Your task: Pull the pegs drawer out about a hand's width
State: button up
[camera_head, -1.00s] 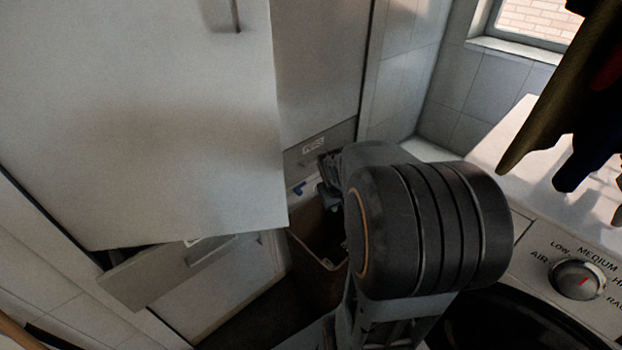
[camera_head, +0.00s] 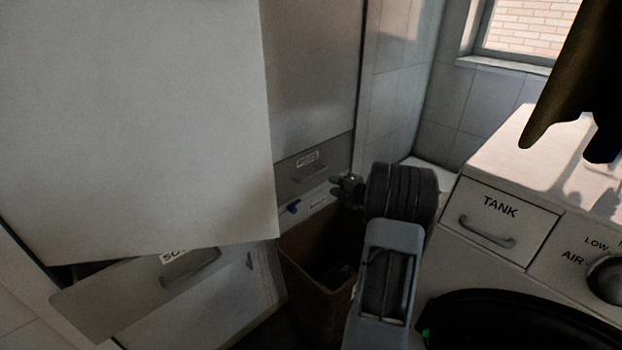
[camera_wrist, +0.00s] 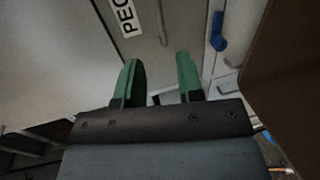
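The pegs drawer (camera_head: 286,177) has a grey front below a tall cabinet panel, with a white label and a bar handle (camera_head: 311,174). Its front looks flush with the cabinet. The wrist view shows part of the label, reading "PEG" (camera_wrist: 126,16), and the thin handle (camera_wrist: 162,24). My gripper (camera_head: 335,186) is just right of and below the handle in the head view. In the wrist view its two green fingers (camera_wrist: 160,78) are spread and empty. The handle lies ahead of the gap between them, apart from the fingertips.
A brown bin (camera_head: 318,265) stands below the drawer. A blue item (camera_head: 292,207) is on the pale front under it. A large white door or panel (camera_head: 140,120) and another pulled-out drawer (camera_head: 125,300) are at left. A machine with a TANK drawer (camera_head: 508,222) is at right.

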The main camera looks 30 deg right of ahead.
aim_at(311, 177)
jog(key=b+x, duration=0.1)
jog(key=x, duration=1.1)
jog(key=shift+w+f+b, duration=0.1)
jog(key=shift+w+b, duration=0.05)
jog(key=shift+b, duration=0.15)
grip_shut()
